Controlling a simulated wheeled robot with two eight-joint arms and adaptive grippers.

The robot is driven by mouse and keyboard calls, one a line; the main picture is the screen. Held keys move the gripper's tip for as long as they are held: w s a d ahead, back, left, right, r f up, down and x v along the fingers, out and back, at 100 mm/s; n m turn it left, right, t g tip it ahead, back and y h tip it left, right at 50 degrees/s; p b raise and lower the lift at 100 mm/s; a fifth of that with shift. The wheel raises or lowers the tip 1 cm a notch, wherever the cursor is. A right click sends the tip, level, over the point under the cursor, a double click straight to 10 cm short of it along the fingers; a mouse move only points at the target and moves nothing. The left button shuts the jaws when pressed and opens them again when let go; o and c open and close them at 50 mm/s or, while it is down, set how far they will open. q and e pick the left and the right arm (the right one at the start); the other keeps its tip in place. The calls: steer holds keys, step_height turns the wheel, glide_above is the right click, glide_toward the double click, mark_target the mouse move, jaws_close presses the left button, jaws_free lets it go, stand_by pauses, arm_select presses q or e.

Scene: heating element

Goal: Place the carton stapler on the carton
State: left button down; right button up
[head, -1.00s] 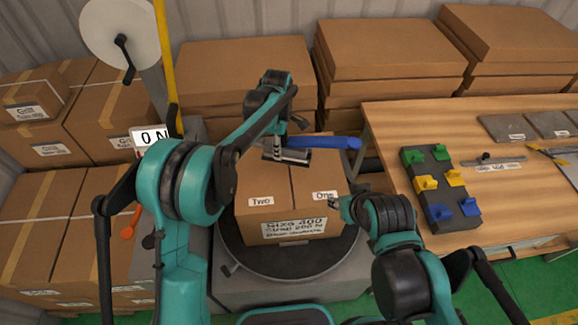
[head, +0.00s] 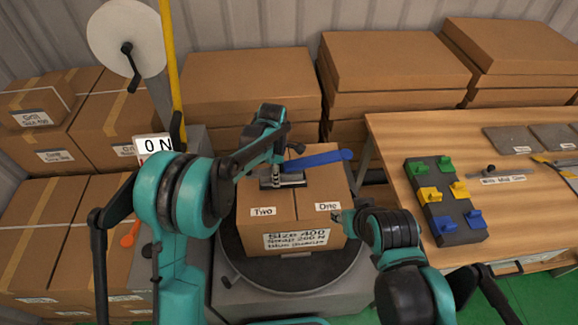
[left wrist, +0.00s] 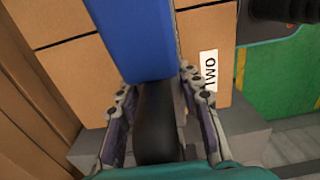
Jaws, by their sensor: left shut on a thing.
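The carton stapler, with a blue arm (head: 318,159) and a grey metal base (head: 291,181), is over the top of the carton (head: 330,183), near the centre seam. My left gripper (head: 268,174) is shut on the stapler. In the left wrist view its fingers (left wrist: 158,110) close on the black part of the stapler, with the blue part (left wrist: 135,40) beyond. I cannot tell whether the base touches the carton. The carton carries labels "Two" and "One" and stands on a round turntable (head: 290,275). My right gripper (head: 341,215) is by the carton's right front edge; its fingers are too small to judge.
A wooden table (head: 390,150) at the right holds a dark board (head: 442,203) with green, yellow and blue clips. Stacked cartons (head: 395,75) stand behind. A yellow pole (head: 170,70) and a white reel (head: 126,38) stand at the back left.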

arm_select(q)
steer(key=shift+s+a+f, duration=0.2)
steer(key=shift+a+f, duration=0.3)
steer(key=shift+a, duration=0.2)
steer(key=shift+f+b, duration=0.7)
steer(key=shift+f, duration=1.15)
steer(key=shift+f, duration=0.1)
steer(key=c, duration=1)
jaws_free()
